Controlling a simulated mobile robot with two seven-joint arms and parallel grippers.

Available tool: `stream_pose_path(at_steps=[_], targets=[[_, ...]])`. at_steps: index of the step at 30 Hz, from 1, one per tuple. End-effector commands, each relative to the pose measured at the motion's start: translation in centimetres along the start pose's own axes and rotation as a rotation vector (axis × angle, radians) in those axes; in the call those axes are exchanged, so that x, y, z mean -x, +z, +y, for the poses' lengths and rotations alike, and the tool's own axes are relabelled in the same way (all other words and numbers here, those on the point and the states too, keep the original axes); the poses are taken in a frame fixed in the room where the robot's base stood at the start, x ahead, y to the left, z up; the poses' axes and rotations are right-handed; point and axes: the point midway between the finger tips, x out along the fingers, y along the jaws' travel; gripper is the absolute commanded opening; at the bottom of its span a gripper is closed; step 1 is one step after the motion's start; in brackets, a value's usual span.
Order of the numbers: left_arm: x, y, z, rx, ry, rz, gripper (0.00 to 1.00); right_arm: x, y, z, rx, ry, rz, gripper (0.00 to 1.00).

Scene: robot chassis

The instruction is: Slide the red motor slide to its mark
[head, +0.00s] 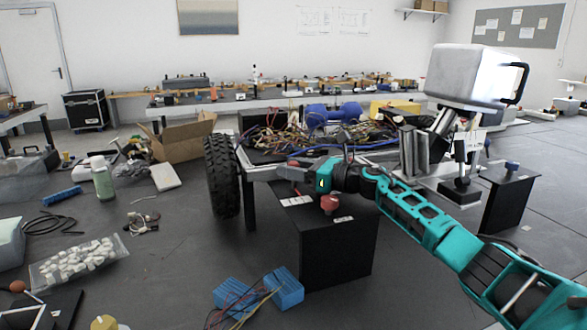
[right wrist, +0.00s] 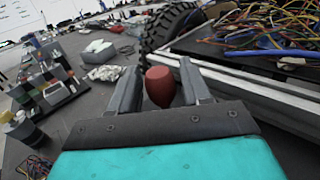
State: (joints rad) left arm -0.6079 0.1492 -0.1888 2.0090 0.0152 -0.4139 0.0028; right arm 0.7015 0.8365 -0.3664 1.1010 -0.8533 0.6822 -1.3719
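My right gripper (head: 296,164) reaches in from the right, at the near edge of the chassis. In the right wrist view its two fingers (right wrist: 161,85) are apart, with a red rounded knob (right wrist: 160,88) between them. A slim gap shows at the right finger; contact at the left is unclear. In the head view a small red piece (head: 293,163) shows at the fingertips. A second red knob (head: 329,204) stands on a black box (head: 335,248) below the gripper. I cannot tell which red piece is the motor slide, nor pick out its mark. My left gripper is out of view.
The chassis (head: 250,165) has a large black tyre (head: 222,175) at left and tangled wires inside. Blue blocks (head: 285,287) with wires lie on the floor in front. A second black box (head: 508,202) with a blue knob (head: 512,165) stands at right.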

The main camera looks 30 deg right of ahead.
Motion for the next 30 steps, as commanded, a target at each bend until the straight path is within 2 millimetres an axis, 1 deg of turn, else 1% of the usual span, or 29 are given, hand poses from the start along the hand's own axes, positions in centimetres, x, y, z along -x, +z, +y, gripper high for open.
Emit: stream_pose_path(at_steps=[1, 2, 14, 15, 22, 27, 30], targets=[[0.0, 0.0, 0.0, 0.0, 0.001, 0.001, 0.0, 0.0, 0.0, 0.0, 0.0, 0.0, 0.0, 0.42], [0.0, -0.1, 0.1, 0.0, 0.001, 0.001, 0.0, 0.0, 0.0, 0.0, 0.0, 0.0, 0.0, 0.39], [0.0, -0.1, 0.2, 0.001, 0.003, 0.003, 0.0, 0.1, 0.0, 0.0, 0.0, -0.001, 0.0, 0.01], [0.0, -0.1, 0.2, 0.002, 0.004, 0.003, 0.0, 0.1, 0.0, 0.0, 0.0, -0.001, 0.0, 0.0], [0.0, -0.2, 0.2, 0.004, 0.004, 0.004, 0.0, 0.0, 0.0, 0.0, 0.0, 0.0, 0.0, 0.0], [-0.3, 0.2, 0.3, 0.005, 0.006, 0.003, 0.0, -1.1, -0.1, 1.1, 0.001, 0.004, -0.002, 0.0], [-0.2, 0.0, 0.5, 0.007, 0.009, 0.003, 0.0, -1.1, 0.0, 1.2, 0.0, 0.004, -0.001, 0.0]])
